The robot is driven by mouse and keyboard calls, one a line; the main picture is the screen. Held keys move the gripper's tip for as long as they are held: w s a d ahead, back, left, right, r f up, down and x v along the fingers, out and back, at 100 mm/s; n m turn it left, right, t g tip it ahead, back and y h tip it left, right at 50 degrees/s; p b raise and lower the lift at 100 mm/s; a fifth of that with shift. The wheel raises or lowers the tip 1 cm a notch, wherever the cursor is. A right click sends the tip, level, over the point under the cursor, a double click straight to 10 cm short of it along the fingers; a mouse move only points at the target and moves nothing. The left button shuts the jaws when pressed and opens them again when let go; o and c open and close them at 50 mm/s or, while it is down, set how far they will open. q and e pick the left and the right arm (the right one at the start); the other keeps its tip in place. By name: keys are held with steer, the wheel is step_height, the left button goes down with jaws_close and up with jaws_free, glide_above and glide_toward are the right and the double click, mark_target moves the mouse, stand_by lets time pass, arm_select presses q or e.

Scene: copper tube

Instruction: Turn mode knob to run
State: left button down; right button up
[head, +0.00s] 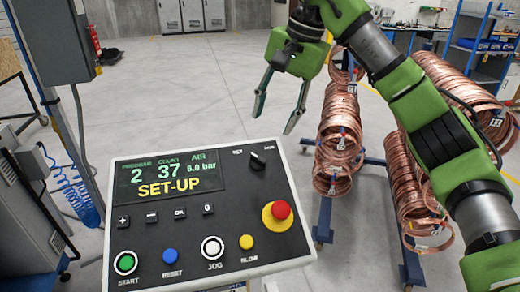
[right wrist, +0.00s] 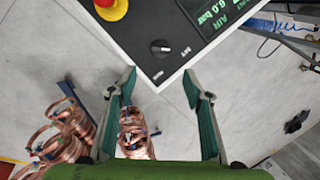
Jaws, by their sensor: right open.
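The control panel (head: 210,225) stands tilted toward me, and its screen (head: 167,174) reads SET-UP in yellow. The black mode knob (head: 258,161) sits at the panel's upper right, with small labels beside it too small to read. In the right wrist view the knob (right wrist: 160,47) carries a white mark pointing right in the picture. My right gripper (head: 279,112) is open and empty, above and beyond the panel's top edge. In the right wrist view its two fingers (right wrist: 159,74) stand apart, with the knob ahead between their lines, untouched. My left gripper is not in view.
A red emergency button (head: 281,210) on a yellow base sits below the knob. Green, blue, white and yellow buttons line the panel's lower edge. Racks of copper coils (head: 338,135) stand behind the panel on the right. The floor behind the panel is clear.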

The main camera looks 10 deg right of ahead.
steer(key=p, duration=0.2)
glide_above(260, 157)
steer(key=s+d, duration=0.1)
steer(key=d, duration=0.1)
step_height(260, 157, down, 5)
steer(key=p+x, duration=0.1)
steer(key=x, duration=0.5)
steer(key=shift+a, duration=0.15)
steer(key=shift+f, duration=0.25)
steer(key=shift+c, duration=0.4)
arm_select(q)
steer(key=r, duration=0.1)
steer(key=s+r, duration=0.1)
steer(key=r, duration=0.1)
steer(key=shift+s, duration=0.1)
arm_select(e)
steer(key=c, duration=1)
